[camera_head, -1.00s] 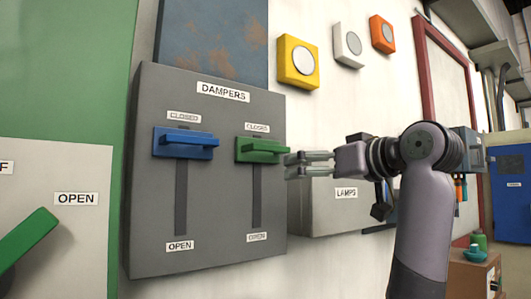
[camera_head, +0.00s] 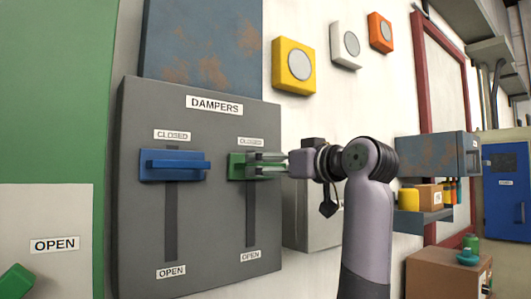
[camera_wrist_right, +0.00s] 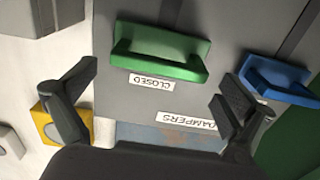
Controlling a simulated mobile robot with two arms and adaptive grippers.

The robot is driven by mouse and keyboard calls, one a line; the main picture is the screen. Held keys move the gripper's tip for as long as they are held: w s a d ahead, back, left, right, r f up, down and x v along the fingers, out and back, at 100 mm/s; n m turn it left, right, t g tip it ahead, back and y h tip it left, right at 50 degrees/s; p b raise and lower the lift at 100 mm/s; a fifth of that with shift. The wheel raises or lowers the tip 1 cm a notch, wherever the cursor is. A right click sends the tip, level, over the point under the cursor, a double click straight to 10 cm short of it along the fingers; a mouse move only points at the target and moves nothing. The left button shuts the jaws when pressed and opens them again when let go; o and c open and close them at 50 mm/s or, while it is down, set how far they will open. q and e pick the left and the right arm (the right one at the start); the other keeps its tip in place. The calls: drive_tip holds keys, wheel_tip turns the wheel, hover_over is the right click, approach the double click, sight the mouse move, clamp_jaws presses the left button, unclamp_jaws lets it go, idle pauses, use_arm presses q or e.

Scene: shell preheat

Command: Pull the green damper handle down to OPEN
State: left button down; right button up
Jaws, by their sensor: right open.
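The green damper handle (camera_head: 238,166) sits at the top of the right slot on the grey DAMPERS panel (camera_head: 215,225), by its CLOSED label. My right gripper (camera_head: 268,166) is at the handle's right end, overlapping it in the head view. In the right wrist view the gripper (camera_wrist_right: 150,100) is open, and the green handle (camera_wrist_right: 160,52) lies ahead between its fingers. I cannot tell whether the fingers touch it. The blue handle (camera_head: 174,166) sits at the top of the left slot, also by CLOSED; it shows near one finger in the wrist view (camera_wrist_right: 280,80). My left gripper is not in view.
Yellow (camera_head: 294,66), white (camera_head: 345,46) and orange (camera_head: 380,33) boxes are on the wall above right. A grey box (camera_head: 310,215) is right of the panel, behind my arm. Another green handle (camera_head: 14,282) is at lower left. Both slots below the handles are clear.

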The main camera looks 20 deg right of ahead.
sight(268, 165)
drive_tip(key=shift+p+x, duration=0.5)
drive_tip(key=shift+x, duration=0.7)
drive_tip(key=shift+w+a+r, duration=0.1)
drive_tip(key=shift+w+a, duration=0.05)
drive_tip(key=shift+w, duration=0.35)
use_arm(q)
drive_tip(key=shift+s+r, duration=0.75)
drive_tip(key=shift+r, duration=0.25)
use_arm(e)
drive_tip(key=shift+c, duration=0.5)
